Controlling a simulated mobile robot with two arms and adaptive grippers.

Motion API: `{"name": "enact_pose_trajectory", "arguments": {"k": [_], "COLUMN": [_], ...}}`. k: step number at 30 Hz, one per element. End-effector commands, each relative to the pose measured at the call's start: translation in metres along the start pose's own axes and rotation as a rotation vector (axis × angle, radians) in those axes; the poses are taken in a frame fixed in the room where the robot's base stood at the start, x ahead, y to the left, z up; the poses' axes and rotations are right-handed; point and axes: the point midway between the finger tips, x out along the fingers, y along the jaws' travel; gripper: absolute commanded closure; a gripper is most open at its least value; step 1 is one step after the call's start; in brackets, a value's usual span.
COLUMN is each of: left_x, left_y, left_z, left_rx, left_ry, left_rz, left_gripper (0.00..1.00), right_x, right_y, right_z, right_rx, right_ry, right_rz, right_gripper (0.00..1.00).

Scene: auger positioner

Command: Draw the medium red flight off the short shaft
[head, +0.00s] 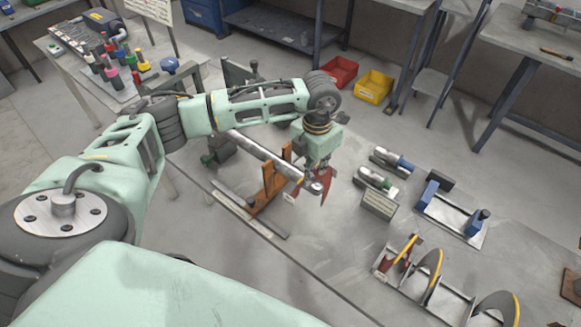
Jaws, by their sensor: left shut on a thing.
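My left gripper (317,187) points down at the right end of a grey shaft (262,152). It is shut on a red flight (325,176), which shows on both sides of the fingers. The fingers hide much of the flight and the shaft's tip, so I cannot tell whether the flight is still around the shaft. The shaft lies sloping across an orange-brown upright stand (271,178) on the grey table, with its far end in a dark green and grey holder (220,147). My right gripper is out of view.
A rack (425,291) with yellow-edged curved flights stands at the front right. A blue fixture (453,213), grey cylinders (392,160) and a small sign (379,203) stand right of the gripper. Red (340,71) and yellow (374,86) bins sit behind. Bare tabletop lies in front of the gripper.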

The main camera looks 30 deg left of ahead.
Motion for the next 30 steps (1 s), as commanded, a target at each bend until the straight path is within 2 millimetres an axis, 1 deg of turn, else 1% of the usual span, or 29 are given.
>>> {"name": "enact_pose_trajectory", "arguments": {"k": [30], "left_x": [-0.002], "left_y": [-0.046], "left_z": [0.009], "left_rx": [0.001], "left_ry": [-0.004], "left_rz": [0.0], "left_gripper": [1.0], "right_x": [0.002], "right_y": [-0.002], "right_z": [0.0], "right_rx": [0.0], "right_ry": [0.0], "right_rz": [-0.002], "right_gripper": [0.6]}}
